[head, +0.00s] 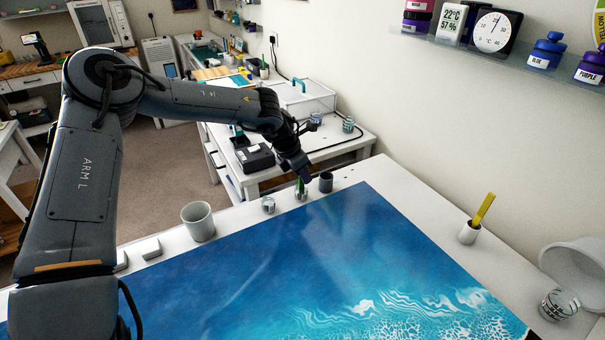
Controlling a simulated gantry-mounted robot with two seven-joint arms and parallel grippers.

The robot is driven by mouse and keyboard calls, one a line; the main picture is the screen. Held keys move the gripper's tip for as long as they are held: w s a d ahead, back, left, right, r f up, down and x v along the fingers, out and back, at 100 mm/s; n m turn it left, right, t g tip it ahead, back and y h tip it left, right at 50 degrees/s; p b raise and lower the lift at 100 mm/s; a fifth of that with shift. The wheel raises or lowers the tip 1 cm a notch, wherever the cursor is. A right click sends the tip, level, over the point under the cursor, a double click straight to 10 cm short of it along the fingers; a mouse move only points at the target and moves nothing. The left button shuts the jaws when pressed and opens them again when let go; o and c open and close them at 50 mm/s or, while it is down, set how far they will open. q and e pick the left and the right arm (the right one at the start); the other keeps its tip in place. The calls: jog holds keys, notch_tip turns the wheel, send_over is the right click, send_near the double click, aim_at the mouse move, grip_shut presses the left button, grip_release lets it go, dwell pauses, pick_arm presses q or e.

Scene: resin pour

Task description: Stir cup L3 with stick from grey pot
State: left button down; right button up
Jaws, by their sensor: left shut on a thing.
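My left gripper (304,172) reaches down at the far edge of the blue panel, pointing at a small labelled cup (301,195). It is shut on a green stick (299,187), whose lower end is at or inside that cup; I cannot tell how deep. The cup's label is too small to read, so I cannot tell whether it is L3. A dark grey pot (326,182) stands just right of it. Another small labelled cup (268,205) stands to its left. My right gripper is out of view.
A large pale grey cup (198,222) stands left of the small cups. The blue resin panel (320,255) fills the middle. A white pot (467,235) with yellow sticks, a printed cup (558,305) and a white bucket (580,262) stand at the right.

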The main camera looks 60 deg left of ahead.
pick_arm(q)
jog(key=shift+a+f, duration=0.1)
jog(key=shift+a, duration=0.1)
dwell(0.3)
notch_tip(320, 180, up, 6)
jog(key=p, duration=0.4)
dwell(0.6)
notch_tip(320, 180, up, 5)
jog(key=p, duration=0.4)
dwell(0.6)
